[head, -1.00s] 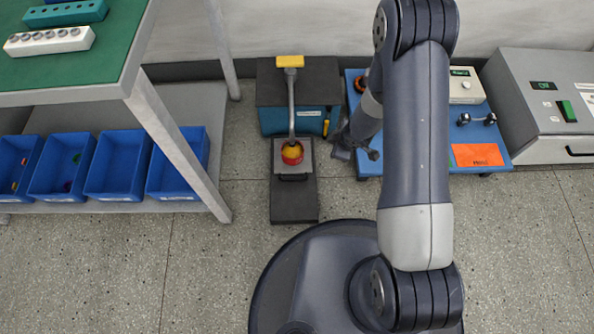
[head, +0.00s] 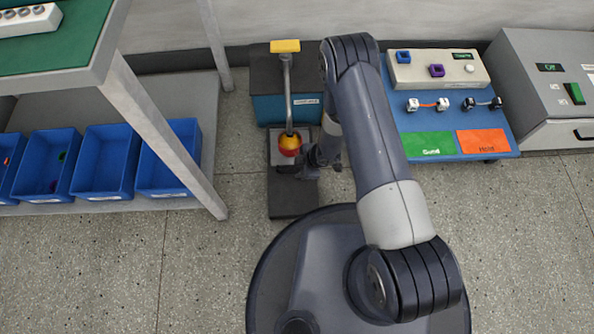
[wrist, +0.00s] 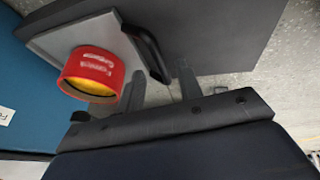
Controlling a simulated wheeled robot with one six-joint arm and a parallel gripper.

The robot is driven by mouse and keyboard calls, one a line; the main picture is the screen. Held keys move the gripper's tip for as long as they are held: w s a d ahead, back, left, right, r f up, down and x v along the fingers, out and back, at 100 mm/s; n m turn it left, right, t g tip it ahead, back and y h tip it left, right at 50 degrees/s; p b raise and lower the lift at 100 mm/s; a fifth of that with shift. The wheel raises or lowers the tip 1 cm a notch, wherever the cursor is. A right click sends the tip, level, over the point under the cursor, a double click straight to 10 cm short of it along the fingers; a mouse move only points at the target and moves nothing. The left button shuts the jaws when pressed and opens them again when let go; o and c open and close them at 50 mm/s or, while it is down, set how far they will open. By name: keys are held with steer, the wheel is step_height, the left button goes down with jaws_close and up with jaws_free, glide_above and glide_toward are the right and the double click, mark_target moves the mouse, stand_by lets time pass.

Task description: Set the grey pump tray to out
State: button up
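The grey pump tray (head: 274,157) lies on the dark base in front of the blue pump body (head: 270,108). It also shows in the wrist view (wrist: 52,45), with its black bar handle (wrist: 147,50) along its edge. A red and yellow cup (head: 290,145) stands on the tray; it shows large in the wrist view (wrist: 92,72). My gripper (head: 308,172) is at the tray's handle side. In the wrist view its two fingers (wrist: 162,88) are apart, with the handle's near end close to the gap between them. I cannot tell whether they touch it.
The pump's lever with a yellow top (head: 285,46) rises behind the cup. A blue table (head: 450,122) with a control box stands right, and a grey cabinet (head: 545,95) beyond it. A green-topped bench (head: 70,60) with blue bins below is left. The front floor is open.

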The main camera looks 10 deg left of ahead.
steer(key=shift+b+x, duration=0.3)
steer(key=shift+x, duration=0.9)
steer(key=shift+c, duration=0.5)
jaws_close()
